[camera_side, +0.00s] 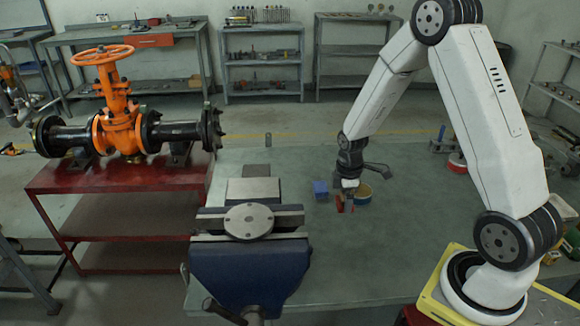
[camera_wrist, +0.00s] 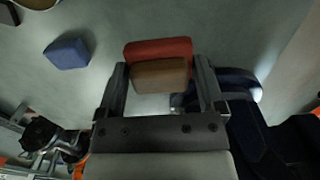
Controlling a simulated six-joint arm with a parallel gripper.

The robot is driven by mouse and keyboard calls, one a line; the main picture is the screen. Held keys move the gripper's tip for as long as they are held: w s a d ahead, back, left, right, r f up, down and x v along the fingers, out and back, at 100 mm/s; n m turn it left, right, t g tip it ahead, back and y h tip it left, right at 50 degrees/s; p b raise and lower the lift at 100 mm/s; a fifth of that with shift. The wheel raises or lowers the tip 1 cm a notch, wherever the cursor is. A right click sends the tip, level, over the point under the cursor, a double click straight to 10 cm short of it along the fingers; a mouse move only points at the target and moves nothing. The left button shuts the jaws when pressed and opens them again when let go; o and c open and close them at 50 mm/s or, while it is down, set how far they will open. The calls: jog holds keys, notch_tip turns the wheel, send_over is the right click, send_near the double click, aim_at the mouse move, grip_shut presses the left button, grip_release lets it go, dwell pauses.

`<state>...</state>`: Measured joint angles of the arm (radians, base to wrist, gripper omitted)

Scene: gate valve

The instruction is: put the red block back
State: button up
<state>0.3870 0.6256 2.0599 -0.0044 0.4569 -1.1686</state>
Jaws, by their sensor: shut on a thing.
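A blue vise (camera_side: 250,268) is at the table's front left. The orange gate valve (camera_side: 117,125) sits on a red bench (camera_side: 120,176) further left.

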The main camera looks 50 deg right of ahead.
send_over(329, 219)
jog(key=shift+s+f, duration=0.2)
jog(key=shift+f, duration=2.6)
jog(key=shift+w+f, duration=0.25)
jog(key=shift+f, duration=1.6)
jog(key=shift+f, duration=0.15)
jog(key=o, duration=0.9)
jog(key=shift+r, duration=0.2)
jog(key=shift+r, duration=5.95)
